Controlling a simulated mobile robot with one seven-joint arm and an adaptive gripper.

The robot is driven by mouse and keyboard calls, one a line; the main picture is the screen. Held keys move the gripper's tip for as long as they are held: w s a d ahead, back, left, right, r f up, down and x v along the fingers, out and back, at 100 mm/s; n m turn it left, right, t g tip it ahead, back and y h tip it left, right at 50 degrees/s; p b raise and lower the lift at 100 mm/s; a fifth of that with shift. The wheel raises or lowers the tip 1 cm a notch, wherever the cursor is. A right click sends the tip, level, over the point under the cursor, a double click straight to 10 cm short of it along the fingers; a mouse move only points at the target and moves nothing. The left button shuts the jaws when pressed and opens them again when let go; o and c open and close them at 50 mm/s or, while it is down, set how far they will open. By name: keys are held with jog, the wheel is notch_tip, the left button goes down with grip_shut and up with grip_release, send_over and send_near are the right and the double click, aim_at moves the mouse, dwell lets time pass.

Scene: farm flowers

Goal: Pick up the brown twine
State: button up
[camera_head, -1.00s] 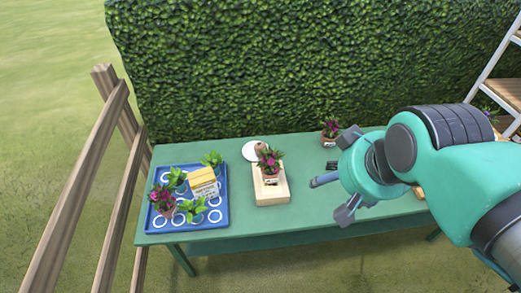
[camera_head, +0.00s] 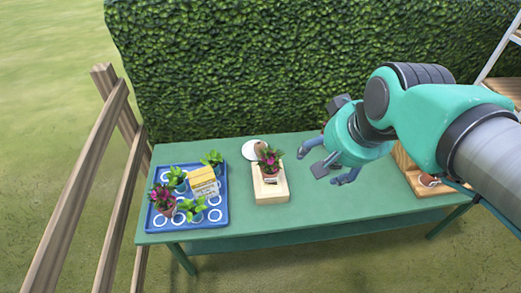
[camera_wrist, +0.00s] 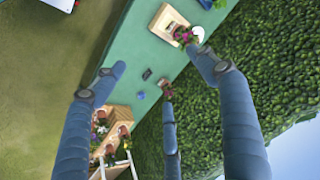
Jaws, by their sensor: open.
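A small brown upright thing (camera_head: 262,147), which may be the brown twine, stands by the white round plate (camera_head: 250,151) at the back middle of the green table. It is partly hidden behind a potted pink flower (camera_head: 269,161), and I cannot tell its material. The plate also shows in the wrist view (camera_wrist: 198,34), but I cannot make out the twine there. My gripper (camera_head: 322,166) is above the table, to the right of the flower and the brown thing. Its fingers are spread and empty, also in the wrist view (camera_wrist: 163,78).
The potted flower stands on a wooden tray (camera_head: 272,195) in front of the plate. A blue tray (camera_head: 180,222) with several plants and a yellow box (camera_head: 203,183) is at the left. A wooden crate (camera_head: 414,176) is at the right. A hedge (camera_head: 240,70) rises behind the table.

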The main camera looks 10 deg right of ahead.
jog(key=w+a+f+m+p, duration=0.15)
jog(key=w+m, duration=0.45)
jog(key=w, duration=0.8)
jog(key=m+g+y+p, duration=0.2)
jog(key=m+p, duration=0.1)
jog(key=m, duration=1.7)
send_over(261, 145)
jog(key=s+d, duration=0.3)
jog(key=s, duration=0.1)
notch_tip(261, 145, down, 36)
jog(key=shift+w+n, duration=0.15)
jog(key=shift+n, duration=0.15)
jog(key=shift+f, duration=0.1)
jog(key=shift+b+x, duration=0.5)
jog(key=shift+x, duration=3.7)
jog(key=shift+w, duration=0.1)
